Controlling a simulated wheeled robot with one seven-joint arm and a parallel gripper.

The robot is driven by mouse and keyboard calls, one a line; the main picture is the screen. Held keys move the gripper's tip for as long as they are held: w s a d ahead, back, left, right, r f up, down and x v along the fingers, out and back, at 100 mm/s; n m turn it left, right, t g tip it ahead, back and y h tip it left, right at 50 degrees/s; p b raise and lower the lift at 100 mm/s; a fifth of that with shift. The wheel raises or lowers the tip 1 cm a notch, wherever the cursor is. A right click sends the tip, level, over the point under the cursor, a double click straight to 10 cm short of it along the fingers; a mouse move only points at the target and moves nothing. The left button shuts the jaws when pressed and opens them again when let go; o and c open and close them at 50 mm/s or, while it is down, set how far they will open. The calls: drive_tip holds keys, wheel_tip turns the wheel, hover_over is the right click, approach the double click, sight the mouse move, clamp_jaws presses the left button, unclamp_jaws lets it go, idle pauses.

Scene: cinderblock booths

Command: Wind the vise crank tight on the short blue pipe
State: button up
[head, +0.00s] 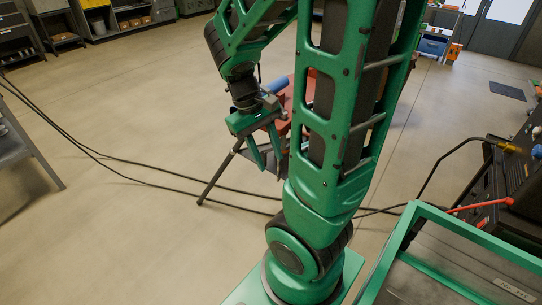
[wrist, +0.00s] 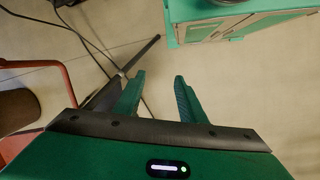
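A short blue pipe (head: 279,85) shows in the head view beside a red vise body (head: 299,92), which is largely hidden behind my arm. A dark stand leg (head: 219,178) slants down to the floor below it. My gripper (head: 268,164) points down in front of the stand, lower than the pipe. In the wrist view my gripper (wrist: 160,76) is open, with bare floor between its two green fingers. The dark leg (wrist: 142,54) runs behind the left fingertip; I cannot tell whether they touch. I cannot make out the crank in either view.
Black cables (head: 130,163) cross the floor near the stand. A grey-topped bench (head: 20,150) stands at the left edge. A dark machine (head: 500,185) with a red handle stands at the right. The floor on the left is mostly clear.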

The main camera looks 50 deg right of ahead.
drive_tip(key=w+d+f+n+g+h, duration=0.1)
drive_tip(key=w+d+f+n+h, duration=0.4)
drive_tip(key=w+f+n+h, duration=0.4)
drive_tip(key=w+d+f+n+h, duration=0.4)
drive_tip(key=w+f+n+h, duration=0.3)
drive_tip(key=f+n, duration=0.4)
drive_tip(key=s+d+m, duration=0.1)
drive_tip(key=s+d, duration=0.1)
drive_tip(key=d, duration=0.7)
drive_tip(key=shift+d+f, duration=0.3)
drive_tip(key=shift+d, duration=0.05)
clamp_jaws()
